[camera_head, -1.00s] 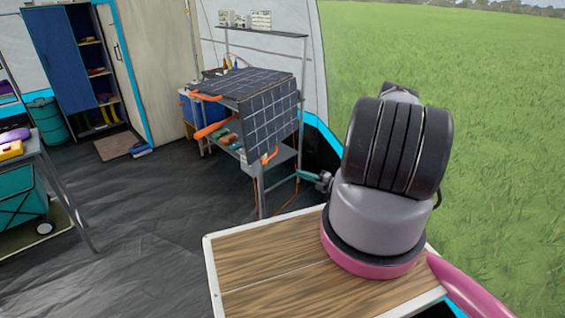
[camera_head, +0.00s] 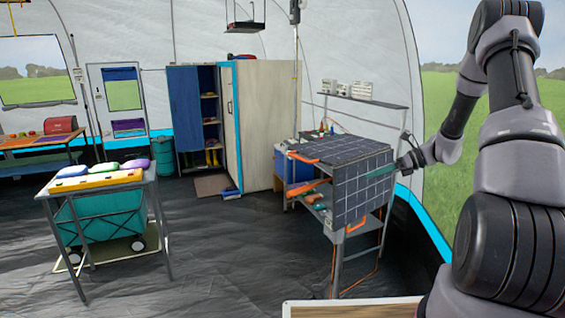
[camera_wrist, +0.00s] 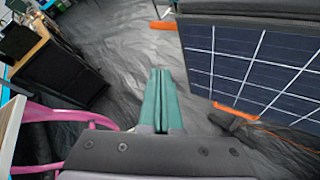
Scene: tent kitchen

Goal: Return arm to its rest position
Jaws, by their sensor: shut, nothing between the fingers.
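My gripper (camera_head: 384,171) shows at the right of the head view, its green fingers pointing left, close to a solar panel (camera_head: 361,188) on the cart. In the wrist view, my gripper (camera_wrist: 162,75) has its two green fingers pressed together with nothing between them. The same solar panel (camera_wrist: 255,65) hangs to the right of the fingers in that view. My arm reaches up on the right of the head view, bends at the top and comes down to the gripper. I cannot tell whether the fingertips touch the panel.
A metal cart (camera_head: 340,262) with orange handles stands beside my gripper. A shelf (camera_head: 360,100) with small boxes is behind it. A wooden cabinet (camera_head: 255,125) stands at the back, and a table (camera_head: 150,177) with coloured items is at left. The dark floor (camera_head: 215,255) between is clear.

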